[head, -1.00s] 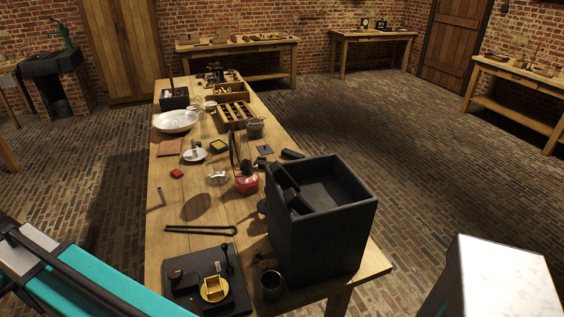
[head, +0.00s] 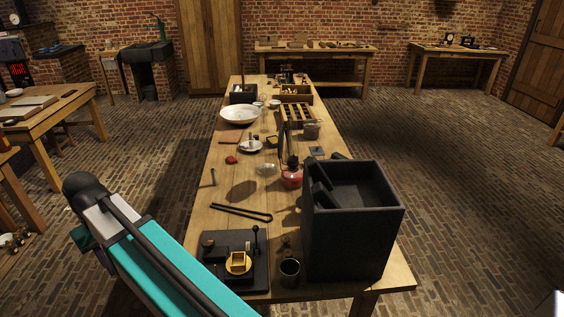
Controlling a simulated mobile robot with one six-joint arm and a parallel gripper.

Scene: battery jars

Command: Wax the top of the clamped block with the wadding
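I cannot pick out the clamped block or the wadding for certain. A small dark fixture (head: 287,74) stands at the far end of the long wooden table (head: 226,190), too small to tell whether it clamps anything. Nearer, a black slab (head: 252,284) carries a round yellow piece (head: 238,268) with a square top, and small dark parts. My arm, with a teal link, crosses the lower left beside the table's left edge. My gripper is not in view.
A tall black open box (head: 350,240) and a dark cup (head: 289,273) stand at the table's near right. Dark tongs (head: 240,212), a red flask (head: 291,178), a white bowl (head: 240,114) and a slotted wooden tray (head: 299,117) lie beyond. The brick floor at right is open.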

